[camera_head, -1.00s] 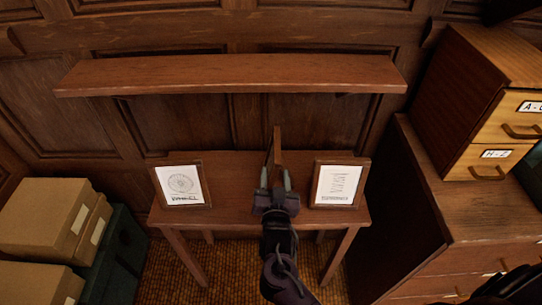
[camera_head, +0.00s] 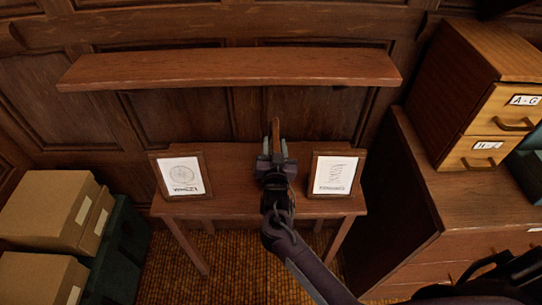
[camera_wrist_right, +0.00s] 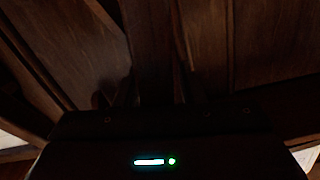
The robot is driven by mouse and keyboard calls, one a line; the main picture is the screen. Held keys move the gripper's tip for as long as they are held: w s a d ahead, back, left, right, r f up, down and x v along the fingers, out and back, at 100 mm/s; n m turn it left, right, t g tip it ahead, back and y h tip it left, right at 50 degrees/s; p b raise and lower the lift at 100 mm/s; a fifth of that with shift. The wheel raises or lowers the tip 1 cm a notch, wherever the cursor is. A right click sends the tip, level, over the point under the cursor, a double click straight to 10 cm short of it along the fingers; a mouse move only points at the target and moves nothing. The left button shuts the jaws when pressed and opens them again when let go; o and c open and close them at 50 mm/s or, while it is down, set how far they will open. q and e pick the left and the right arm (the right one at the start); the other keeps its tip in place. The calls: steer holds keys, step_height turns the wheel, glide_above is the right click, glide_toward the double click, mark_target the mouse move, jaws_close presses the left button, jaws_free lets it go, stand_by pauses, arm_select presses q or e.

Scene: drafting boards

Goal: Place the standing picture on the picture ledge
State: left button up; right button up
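The picture ledge (camera_head: 230,70) is a long wooden shelf on the wall, above and behind the table. The right wrist view is very dark, with a dim upright brown shape in the middle. My left gripper is not seen.
One framed picture (camera_head: 183,175) is at the table's left and another (camera_head: 335,175) at its right, close to my gripper. A wooden cabinet (camera_head: 470,205) with a file-drawer box (camera_head: 490,100) stands right. Cardboard boxes (camera_head: 50,210) are at the left. The ledge top looks bare.

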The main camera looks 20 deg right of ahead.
jaws_close()
